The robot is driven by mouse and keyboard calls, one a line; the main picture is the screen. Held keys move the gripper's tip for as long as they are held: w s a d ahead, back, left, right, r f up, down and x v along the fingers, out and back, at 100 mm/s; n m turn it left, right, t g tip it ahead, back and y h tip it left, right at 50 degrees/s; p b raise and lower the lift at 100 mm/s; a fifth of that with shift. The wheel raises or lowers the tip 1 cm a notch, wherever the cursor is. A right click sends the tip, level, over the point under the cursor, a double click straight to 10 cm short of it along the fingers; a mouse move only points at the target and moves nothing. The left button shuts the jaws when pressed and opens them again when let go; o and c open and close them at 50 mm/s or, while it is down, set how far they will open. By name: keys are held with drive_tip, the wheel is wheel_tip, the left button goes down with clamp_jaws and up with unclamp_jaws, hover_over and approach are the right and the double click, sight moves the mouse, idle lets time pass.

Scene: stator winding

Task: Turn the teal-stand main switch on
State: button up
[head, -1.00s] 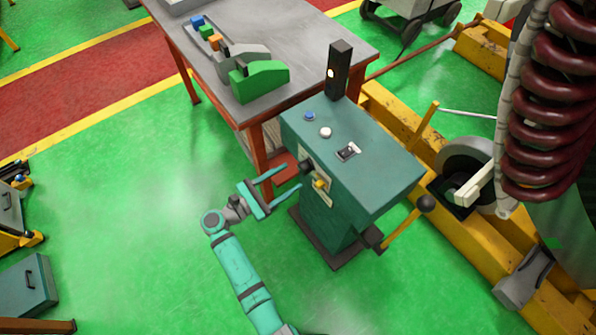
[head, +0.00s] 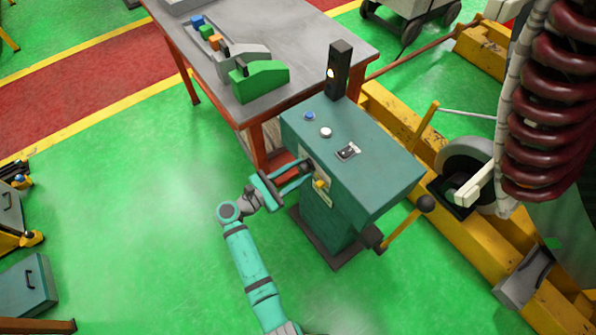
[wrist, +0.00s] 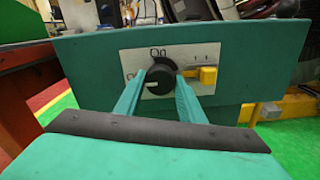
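The teal stand (head: 360,190) stands right of centre in the head view. On its front, a pale plate carries a black rotary knob, the main switch, which shows clearly in the wrist view (wrist: 160,77). The knob has a white mark pointing left of its centre. My gripper (head: 301,172) is at the stand's front. In the wrist view its two teal fingers (wrist: 157,92) lie on either side of the knob's lower part. A gap shows between the fingers, with the knob at their tips; I cannot tell whether they touch it.
A yellow switch (wrist: 205,76) sits just right of the knob on the same plate. The stand's top has a blue button (head: 309,116), a white button (head: 325,132) and a black rocker (head: 347,151). A metal-topped table (head: 310,50) stands behind.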

drive_tip(key=m, duration=0.4)
drive_tip(key=shift+d+m, duration=0.1)
drive_tip(key=shift+m, duration=0.3)
drive_tip(key=m, duration=0.9)
drive_tip(key=shift+m, duration=2)
drive_tip(key=shift+f, duration=0.1)
drive_tip(key=o, duration=1.1)
drive_tip(key=shift+c, duration=0.2)
